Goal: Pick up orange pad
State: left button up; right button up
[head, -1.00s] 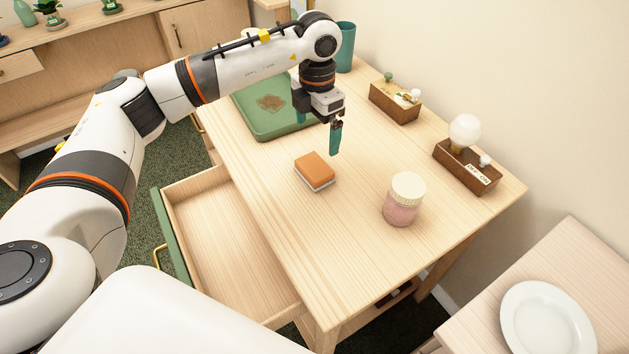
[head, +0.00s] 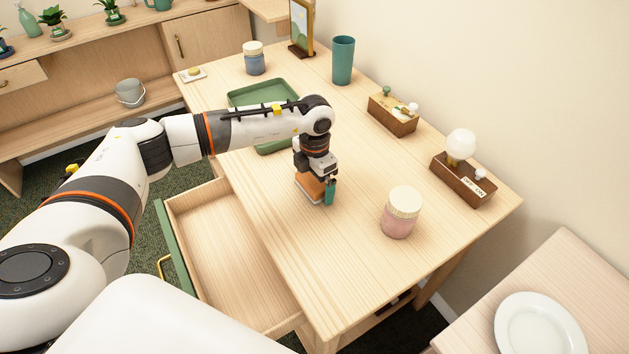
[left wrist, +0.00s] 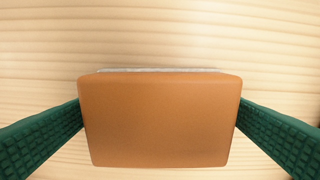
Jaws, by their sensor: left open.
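The orange pad (head: 309,188), with a pale layer under it, lies on the wooden table. In the left wrist view the orange pad (left wrist: 160,120) fills the middle, with its grey-white edge showing at the top. My left gripper (head: 316,192) is down over the pad, partly hiding it in the head view. The left gripper's green fingers (left wrist: 160,125) are open, one on each side of the pad. Small gaps seem to show at its upper corners; contact lower down is unclear. My right gripper is not in view.
A pink jar with a cream lid (head: 401,212) stands right of the pad. A bulb on a wooden base (head: 463,180), a small wooden box (head: 392,115), a teal cup (head: 343,60) and a green tray (head: 262,92) are farther back. An open drawer (head: 228,250) juts out left.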

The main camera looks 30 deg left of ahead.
aim_at(314, 179)
pick_arm(q)
jog(key=c, duration=0.9)
jog(key=shift+r, duration=0.1)
notch_tip(314, 179, up, 10)
jog(key=shift+f+b, duration=0.1)
jog(key=shift+b, duration=0.7)
jog(key=shift+o, duration=1.1)
jog(key=shift+c, duration=0.7)
